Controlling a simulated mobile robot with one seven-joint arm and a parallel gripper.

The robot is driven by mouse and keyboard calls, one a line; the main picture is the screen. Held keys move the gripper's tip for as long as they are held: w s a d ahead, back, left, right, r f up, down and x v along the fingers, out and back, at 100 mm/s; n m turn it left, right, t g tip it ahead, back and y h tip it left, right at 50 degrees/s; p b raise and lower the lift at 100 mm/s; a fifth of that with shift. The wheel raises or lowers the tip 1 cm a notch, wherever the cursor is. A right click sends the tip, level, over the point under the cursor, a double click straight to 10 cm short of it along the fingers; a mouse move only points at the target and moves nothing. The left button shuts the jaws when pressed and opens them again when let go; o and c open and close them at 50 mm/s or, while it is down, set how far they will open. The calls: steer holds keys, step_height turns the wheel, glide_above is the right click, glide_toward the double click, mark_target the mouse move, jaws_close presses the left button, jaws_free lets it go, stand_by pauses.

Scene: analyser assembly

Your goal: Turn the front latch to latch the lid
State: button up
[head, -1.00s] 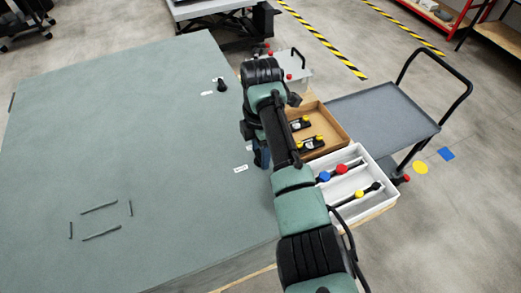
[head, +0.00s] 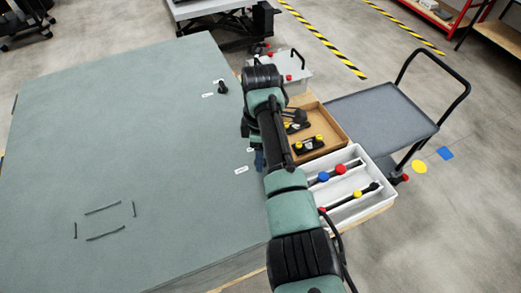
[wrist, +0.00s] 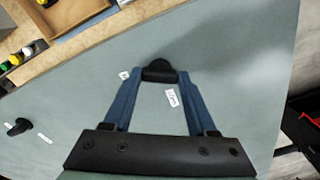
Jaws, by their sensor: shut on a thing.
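The large grey-green lid (head: 120,130) fills the left of the head view. It also spreads across the wrist view (wrist: 90,95). In the wrist view, a black latch knob (wrist: 159,72) stands between the tips of my gripper's blue fingers. My gripper (wrist: 160,76) is shut on this knob, with small white labels (wrist: 171,98) on both sides. In the head view my gripper (head: 258,160) is at the lid's right edge, and my arm hides the held knob. A second black latch knob (head: 222,87) stands free farther back; the wrist view shows it at left (wrist: 20,127).
A wooden tray (head: 335,130) with black and yellow parts and a white divided bin (head: 379,203) with colour-knobbed parts lie right of my arm. A grey cart (head: 385,118) stands beyond them. Dark line marks (head: 105,235) lie on the lid's near left.

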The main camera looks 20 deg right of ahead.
steer(key=m+p, duration=0.1)
steer(key=m, duration=0.5)
steer(key=shift+r, duration=0.1)
steer(key=m+p, duration=0.1)
steer(key=m, duration=0.5)
steer(key=shift+m, duration=0.3)
stand_by(0.3)
steer(key=o, duration=1.4)
steer(key=shift+c, duration=0.2)
step_height(320, 180, up, 13)
steer(key=p, duration=0.2)
